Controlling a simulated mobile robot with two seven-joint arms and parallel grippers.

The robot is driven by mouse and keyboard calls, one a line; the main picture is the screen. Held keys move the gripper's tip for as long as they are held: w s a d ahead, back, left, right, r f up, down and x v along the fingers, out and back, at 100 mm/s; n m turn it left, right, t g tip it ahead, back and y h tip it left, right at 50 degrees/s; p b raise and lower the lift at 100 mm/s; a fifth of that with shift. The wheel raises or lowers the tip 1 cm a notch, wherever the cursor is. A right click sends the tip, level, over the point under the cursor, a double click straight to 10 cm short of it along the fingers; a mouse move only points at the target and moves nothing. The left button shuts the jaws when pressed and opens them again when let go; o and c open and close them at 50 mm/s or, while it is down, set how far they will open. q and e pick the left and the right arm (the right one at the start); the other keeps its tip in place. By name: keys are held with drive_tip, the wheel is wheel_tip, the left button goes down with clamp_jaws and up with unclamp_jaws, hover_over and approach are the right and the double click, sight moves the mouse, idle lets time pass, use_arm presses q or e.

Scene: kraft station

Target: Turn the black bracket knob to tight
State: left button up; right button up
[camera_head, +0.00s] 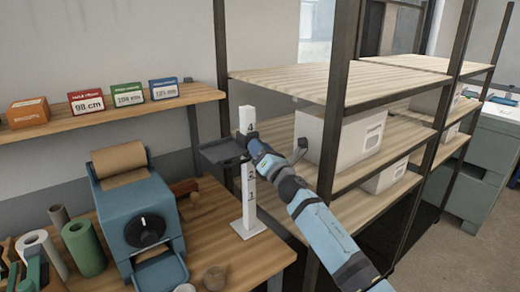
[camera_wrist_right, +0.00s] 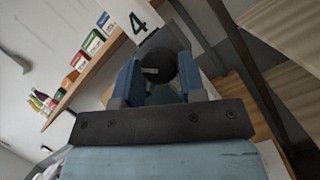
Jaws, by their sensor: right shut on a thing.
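A white upright post (camera_head: 250,205) with printed numbers stands on the wooden bench. A dark bracket with a flat plate (camera_head: 220,153) is mounted on it, just below the number 4. My right gripper (camera_head: 258,150) reaches the bracket from the right. In the right wrist view the round black knob (camera_wrist_right: 184,72) sits between the two blue fingers of my right gripper (camera_wrist_right: 160,80), which is shut on it. The number 4 on the post (camera_wrist_right: 141,20) shows just beyond. In the head view the gripper hides the knob. My left gripper is in neither view.
A blue-grey machine (camera_head: 125,205) with a paper roll and a black dial stands left of the post. Small boxes line a wall shelf (camera_head: 120,112). A metal-framed rack (camera_head: 380,75) with white boxes (camera_head: 345,140) stands close behind my right arm.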

drive_tip(key=shift+m, duration=0.3)
drive_tip(key=m+h+p, duration=0.1)
drive_tip(key=m, duration=0.2)
drive_tip(key=m+h+p, duration=0.1)
drive_tip(key=m+h, duration=0.1)
drive_tip(key=m, duration=0.1)
drive_tip(key=m+h+p, duration=0.1)
drive_tip(key=m, duration=0.3)
drive_tip(key=shift+s+a+r+t+h+p, duration=0.1)
drive_tip(key=shift+a+t+h+p, duration=0.05)
drive_tip(key=shift+t+h+p, duration=0.2)
drive_tip(key=shift+m, duration=0.3)
drive_tip(key=o, duration=0.9)
